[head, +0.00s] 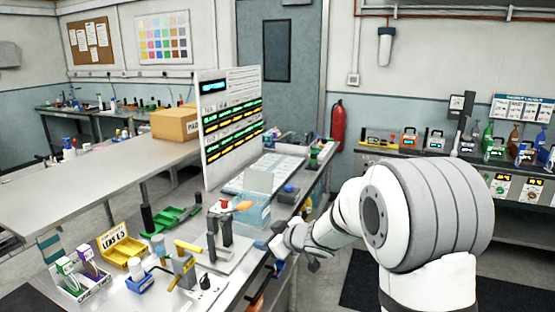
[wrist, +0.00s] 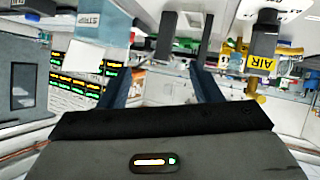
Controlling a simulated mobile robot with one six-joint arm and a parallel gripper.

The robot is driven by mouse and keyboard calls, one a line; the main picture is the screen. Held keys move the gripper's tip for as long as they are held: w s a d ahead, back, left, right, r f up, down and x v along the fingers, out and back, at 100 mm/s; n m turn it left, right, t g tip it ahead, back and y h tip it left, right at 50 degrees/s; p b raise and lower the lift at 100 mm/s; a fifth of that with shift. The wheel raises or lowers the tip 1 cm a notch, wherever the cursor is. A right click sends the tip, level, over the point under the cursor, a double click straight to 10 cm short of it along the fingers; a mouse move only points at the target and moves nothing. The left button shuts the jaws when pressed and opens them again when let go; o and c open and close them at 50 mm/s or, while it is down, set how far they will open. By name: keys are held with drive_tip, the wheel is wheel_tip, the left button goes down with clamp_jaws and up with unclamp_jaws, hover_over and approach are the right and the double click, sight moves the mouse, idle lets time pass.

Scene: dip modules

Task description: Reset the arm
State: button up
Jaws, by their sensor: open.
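My gripper (wrist: 160,78) shows in the wrist view with its two dark fingers apart and nothing visible between them. In the head view my white and grey arm reaches in from the right, and its wrist end is beside the right edge of the metal bench (head: 232,283). There it is to the right of a clear bluish tank (head: 253,213); the fingertips are hard to make out. In the wrist view a tank labelled STRIP (wrist: 90,22) is at the upper left and a yellow AIR label (wrist: 260,63) is at the right.
A tall display board (head: 230,125) stands on the bench. A yellow bin (head: 120,248), a green tray (head: 172,217), and upright dark posts (head: 212,240) crowd its front. A cardboard box (head: 174,124) sits on the left table. A back-right bench (head: 395,150) holds bottles and devices.

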drive_tip(key=s+d+r+m+h, duration=0.3)
drive_tip(key=s+d+m+h, duration=0.1)
drive_tip(key=d, duration=0.4)
drive_tip(key=s+d+r+m+h, duration=0.3)
drive_tip(key=s+d+h, duration=0.15)
drive_tip(key=d, duration=0.35)
drive_tip(key=s+d+f+m+g, duration=0.1)
drive_tip(key=s+m+g, duration=0.1)
drive_tip(key=s, duration=1)
drive_tip(key=s+d+f+m+g, duration=0.1)
drive_tip(key=s+g, duration=0.3)
drive_tip(key=s, duration=0.9)
drive_tip(key=shift+f+m, duration=0.35)
drive_tip(key=shift+m, duration=0.55)
